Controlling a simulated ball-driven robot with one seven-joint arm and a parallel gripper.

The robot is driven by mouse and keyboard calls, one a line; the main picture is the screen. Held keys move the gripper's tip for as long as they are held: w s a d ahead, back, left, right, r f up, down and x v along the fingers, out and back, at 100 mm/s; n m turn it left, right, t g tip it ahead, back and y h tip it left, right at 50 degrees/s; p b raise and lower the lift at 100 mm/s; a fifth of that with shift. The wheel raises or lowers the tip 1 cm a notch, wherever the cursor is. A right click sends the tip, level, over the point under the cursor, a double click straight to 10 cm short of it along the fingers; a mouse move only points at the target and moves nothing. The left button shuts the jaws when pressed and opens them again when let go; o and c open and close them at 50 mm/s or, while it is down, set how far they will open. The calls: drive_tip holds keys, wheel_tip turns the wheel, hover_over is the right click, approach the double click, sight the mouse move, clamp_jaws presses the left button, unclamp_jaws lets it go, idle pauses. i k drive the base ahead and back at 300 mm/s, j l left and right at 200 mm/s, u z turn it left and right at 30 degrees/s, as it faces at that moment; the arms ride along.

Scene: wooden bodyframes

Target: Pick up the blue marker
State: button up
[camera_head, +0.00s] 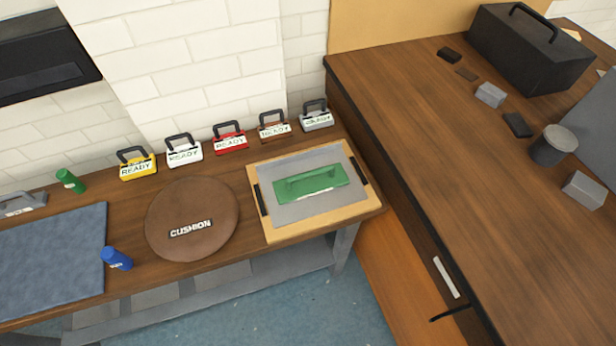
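A blue marker (117,259), a short thick cylinder, is at the front edge of the left wooden bench. It is tilted in the picture, just right of a blue-grey mat (50,262) and left of a round brown cushion (190,215). A green marker (70,181) of similar shape is behind the mat, towards the wall. My gripper is not in view.
Several tagged padlock-like blocks, such as a yellow one (138,167), line the bench back. A wooden tray (280,232) holds a grey sheet with a green handled piece (310,183). A higher wooden desk (440,150) stands right, with a black toolbox (530,50). Blue floor (310,310) shows in front.

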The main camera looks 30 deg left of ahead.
sight(110, 255)
drive_tip(key=u, duration=1.95)
